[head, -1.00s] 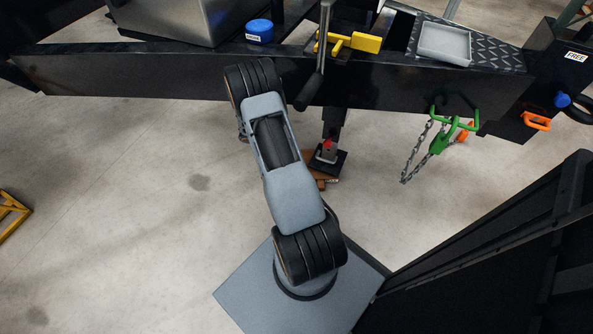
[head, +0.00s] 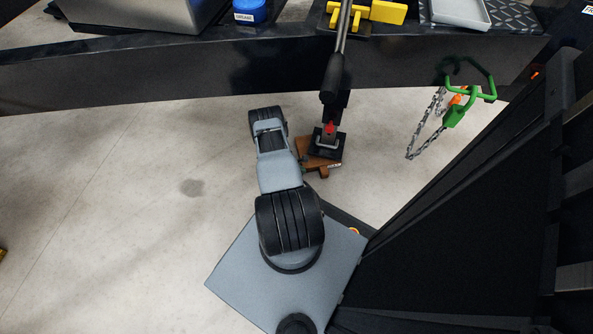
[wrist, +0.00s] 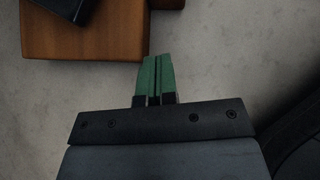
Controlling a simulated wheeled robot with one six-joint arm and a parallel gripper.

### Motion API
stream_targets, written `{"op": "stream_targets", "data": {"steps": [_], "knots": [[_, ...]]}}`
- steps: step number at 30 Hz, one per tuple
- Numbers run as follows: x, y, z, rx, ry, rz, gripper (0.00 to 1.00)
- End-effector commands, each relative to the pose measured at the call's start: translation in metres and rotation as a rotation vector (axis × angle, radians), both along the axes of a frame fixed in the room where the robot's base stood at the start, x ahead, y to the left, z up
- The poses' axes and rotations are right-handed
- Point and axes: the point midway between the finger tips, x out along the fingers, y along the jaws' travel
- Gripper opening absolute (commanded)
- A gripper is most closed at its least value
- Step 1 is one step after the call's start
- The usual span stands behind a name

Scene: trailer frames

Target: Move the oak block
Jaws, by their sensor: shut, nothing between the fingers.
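A brown wooden block, which looks like the oak block (head: 317,162), lies on the floor under the black foot of a jack leg (head: 328,141). In the wrist view the block (wrist: 95,42) fills the upper left, with a narrower wooden piece sticking out at its right. A corner of the black foot (wrist: 62,7) rests over it. My gripper (wrist: 156,58) has green fingers, shut together and empty. Their tips are just beside the block's lower right corner; I cannot tell whether they touch.
A dark trailer beam (head: 180,72) crosses above the floor. A crank handle (head: 335,72) stands over the jack. A chain with a green hook (head: 455,112) hangs to the right.

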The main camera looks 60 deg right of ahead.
Motion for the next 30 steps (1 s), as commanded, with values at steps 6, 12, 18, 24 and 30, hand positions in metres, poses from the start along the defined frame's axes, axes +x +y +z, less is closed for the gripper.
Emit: {"op": "stream_targets", "data": {"steps": [6,12,18,24,30], "knots": [[-0.018,-0.023,-0.035,0.000,0.000,-0.003,0.00],[-0.031,-0.044,-0.037,0.000,-0.001,-0.001,0.00],[-0.040,-0.056,-0.036,0.000,-0.001,0.002,0.00],[-0.043,-0.060,-0.035,0.000,0.000,0.003,0.00],[-0.042,-0.060,-0.035,0.000,0.000,0.003,0.00]]}}
